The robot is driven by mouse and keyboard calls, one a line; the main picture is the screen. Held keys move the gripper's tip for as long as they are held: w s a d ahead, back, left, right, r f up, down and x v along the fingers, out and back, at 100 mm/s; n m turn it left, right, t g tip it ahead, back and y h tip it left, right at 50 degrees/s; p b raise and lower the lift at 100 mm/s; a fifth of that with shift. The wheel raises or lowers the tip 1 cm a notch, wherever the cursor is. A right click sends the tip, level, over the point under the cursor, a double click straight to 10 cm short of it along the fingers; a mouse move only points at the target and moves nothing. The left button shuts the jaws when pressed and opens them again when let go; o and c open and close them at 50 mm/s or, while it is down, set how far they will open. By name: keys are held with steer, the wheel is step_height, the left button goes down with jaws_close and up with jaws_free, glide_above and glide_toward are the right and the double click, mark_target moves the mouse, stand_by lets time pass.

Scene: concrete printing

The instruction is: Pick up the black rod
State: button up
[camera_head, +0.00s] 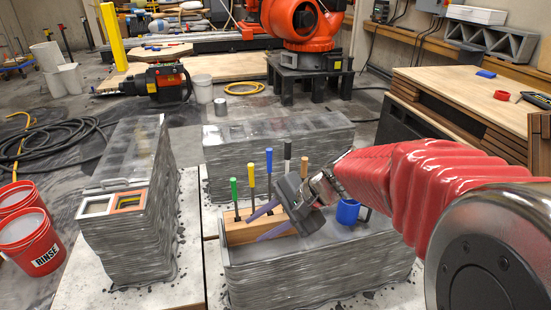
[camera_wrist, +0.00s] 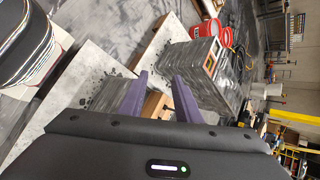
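The black rod (camera_head: 287,152) stands upright behind my gripper in the head view; its lower part is hidden. Beside it to the left, a blue rod (camera_head: 269,161), a yellow rod (camera_head: 251,175) and a green rod (camera_head: 233,188) stand in a wooden block (camera_head: 240,232). A tan-topped rod (camera_head: 304,164) is to its right, partly hidden by my wrist. My gripper (camera_head: 254,231) is open, its purple fingers tilted down-left across the block's front. In the wrist view my gripper (camera_wrist: 157,80) is also open and empty. Part of the block (camera_wrist: 153,104) shows between the fingers, but no black rod is clear there.
The block is on a layered grey printed wall (camera_head: 310,275). A blue cup (camera_head: 347,212) is near my wrist. Other printed walls stand at left (camera_head: 125,230) and behind (camera_head: 225,165). White and orange frames (camera_head: 130,201) lie on the left wall. Red buckets (camera_head: 32,240) stand far left.

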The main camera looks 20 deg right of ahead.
steer(key=w+d+f+m+t+y, duration=0.1)
steer(key=w+d+f+m+t, duration=0.35)
steer(key=w+d+m, duration=0.45)
steer(key=w+d+f+m+t, duration=0.3)
steer(key=w+d+f+m, duration=0.35)
steer(key=w, duration=0.35)
steer(key=w+d+f+m+t+h, duration=0.2)
steer(key=d+f+m, duration=0.3)
steer(key=d, duration=0.5)
steer(key=shift+w+t+h, duration=0.3)
steer(key=shift+w+t, duration=0.1)
steer(key=shift+t, duration=0.15)
steer(key=x, duration=0.8)
steer(key=shift+w+f, duration=0.2)
steer(key=shift+w, duration=0.05)
steer(key=shift+a, duration=0.1)
